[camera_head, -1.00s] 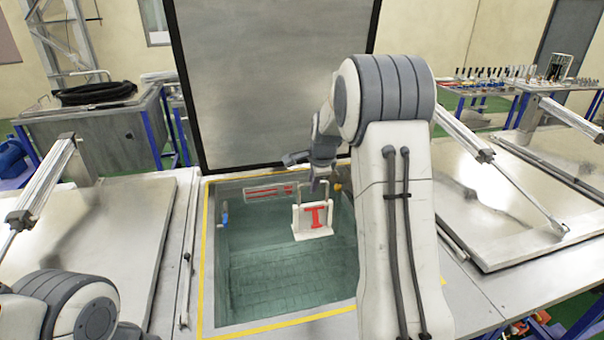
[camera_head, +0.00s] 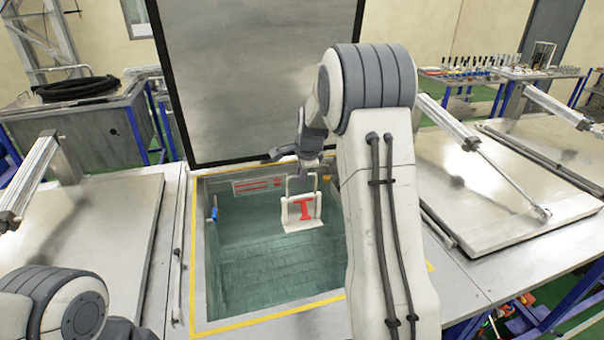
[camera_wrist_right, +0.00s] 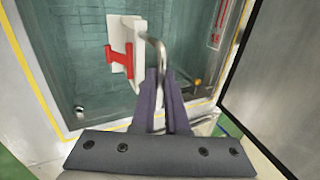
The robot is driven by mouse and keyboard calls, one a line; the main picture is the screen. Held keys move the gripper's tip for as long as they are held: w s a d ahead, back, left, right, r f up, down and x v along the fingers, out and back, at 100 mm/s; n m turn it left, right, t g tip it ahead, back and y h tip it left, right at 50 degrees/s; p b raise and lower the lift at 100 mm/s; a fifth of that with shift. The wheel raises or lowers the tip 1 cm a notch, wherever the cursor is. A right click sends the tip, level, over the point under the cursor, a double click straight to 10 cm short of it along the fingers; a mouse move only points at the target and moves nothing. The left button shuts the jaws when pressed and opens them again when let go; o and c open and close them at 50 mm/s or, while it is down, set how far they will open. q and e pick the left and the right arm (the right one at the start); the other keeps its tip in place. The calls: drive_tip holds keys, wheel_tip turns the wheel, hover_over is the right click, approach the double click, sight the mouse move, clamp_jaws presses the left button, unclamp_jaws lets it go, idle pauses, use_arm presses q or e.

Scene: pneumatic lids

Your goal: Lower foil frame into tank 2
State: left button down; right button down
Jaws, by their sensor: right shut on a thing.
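The foil frame is a white plate with a red T-shaped mark and a wire handle (camera_head: 301,211). It hangs upright over the open tank (camera_head: 258,318), whose yellow-edged opening has greenish walls and a tiled-looking bottom. My right gripper (camera_head: 302,176) is shut on the frame's handle near the tank's back edge. In the right wrist view my gripper's fingers (camera_wrist_right: 160,95) close on the bent metal handle, with the foil frame (camera_wrist_right: 125,45) beyond them. How deep the frame sits relative to the rim is hard to tell. Of my left arm only a link shows; its gripper is out of view.
The tank's raised lid (camera_head: 258,75) stands upright behind the opening. Closed lids lie at the left (camera_head: 95,240) and right (camera_head: 490,190), with piston struts. A red-lettered label (camera_head: 257,185) is on the tank's back wall. The front of the tank opening is clear.

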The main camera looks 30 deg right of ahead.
drive_tip(key=p, duration=0.1)
hover_over(301, 222)
wheel_tip(301, 222, down, 4)
drive_tip(key=shift+d+f, duration=0.1)
drive_tip(key=shift+f, duration=0.55)
wheel_tip(301, 222, down, 12)
drive_tip(key=b, duration=1.1)
wheel_tip(301, 222, down, 11)
drive_tip(key=b, duration=0.7)
drive_tip(key=shift+b, duration=0.4)
drive_tip(key=shift+f+b, duration=0.55)
drive_tip(key=shift+f, duration=0.2)
drive_tip(key=c, duration=0.8)
unclamp_jaws()
drive_tip(key=shift+c, duration=0.2)
